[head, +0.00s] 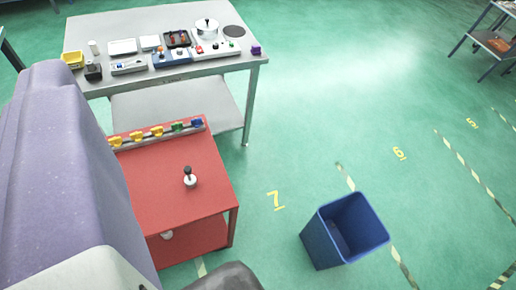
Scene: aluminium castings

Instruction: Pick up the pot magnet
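A small object with a black knob on a round silvery base (190,178) stands upright on the red cart top (160,190); it looks like the pot magnet, but it is too small to be sure. Nothing touches it. A pale round thing (167,234) shows on the cart's lower level, too small to name. My purple-grey arm fills the left side and hides the cart's left part. My gripper's fingers do not show.
A strip with yellow, green and blue pieces (157,133) runs along the cart's far edge. Behind stands a grey table (150,20) with trays, a pot and boxes. A blue bin (345,232) stands right of the cart. Green floor between them is clear.

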